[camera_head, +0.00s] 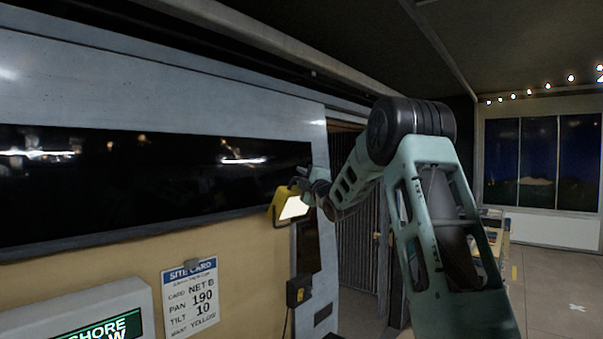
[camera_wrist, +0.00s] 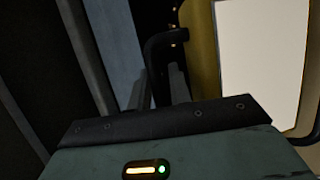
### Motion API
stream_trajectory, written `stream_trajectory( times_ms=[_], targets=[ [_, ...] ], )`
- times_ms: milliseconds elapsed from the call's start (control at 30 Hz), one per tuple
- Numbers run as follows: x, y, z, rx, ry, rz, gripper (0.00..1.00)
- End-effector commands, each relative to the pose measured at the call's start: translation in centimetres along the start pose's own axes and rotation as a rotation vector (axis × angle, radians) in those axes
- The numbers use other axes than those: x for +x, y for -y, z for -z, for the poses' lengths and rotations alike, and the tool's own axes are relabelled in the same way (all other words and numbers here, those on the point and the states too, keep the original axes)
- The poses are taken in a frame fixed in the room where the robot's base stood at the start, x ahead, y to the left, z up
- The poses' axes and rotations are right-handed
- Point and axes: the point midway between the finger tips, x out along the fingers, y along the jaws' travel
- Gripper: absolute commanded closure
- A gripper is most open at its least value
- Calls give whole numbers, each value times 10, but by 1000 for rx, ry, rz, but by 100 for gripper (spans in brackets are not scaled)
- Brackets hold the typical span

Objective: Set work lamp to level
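The work lamp (camera_head: 279,207) has a yellow housing and a lit, pale panel. In the head view it hangs tilted by the wall opening, its panel facing right and down. In the wrist view its yellow side (camera_wrist: 199,45) and bright panel fill the upper right. A dark bent bar (camera_wrist: 154,62), seemingly the lamp's handle, reaches down between my gripper's fingers. My gripper (camera_head: 304,181) is right at the top of the lamp; its fingers (camera_wrist: 158,88) also show in the wrist view. The fingers stand apart with the bar between them. Whether they press on it is too dark to tell.
A site card (camera_head: 190,299) reads pan 190, tilt 10. A grey box with a green display (camera_head: 105,326) stands at lower left. A small black box with a cable (camera_head: 299,291) is below the lamp. Open floor (camera_head: 555,285) lies at the right.

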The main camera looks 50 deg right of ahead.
Motion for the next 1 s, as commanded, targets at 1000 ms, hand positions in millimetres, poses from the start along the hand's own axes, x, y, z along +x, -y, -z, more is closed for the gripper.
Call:
stream_trajectory(
  times_ms=[1000],
  targets=[
    [20, -1, 7, -73, 2, 195, 100]
  ],
)
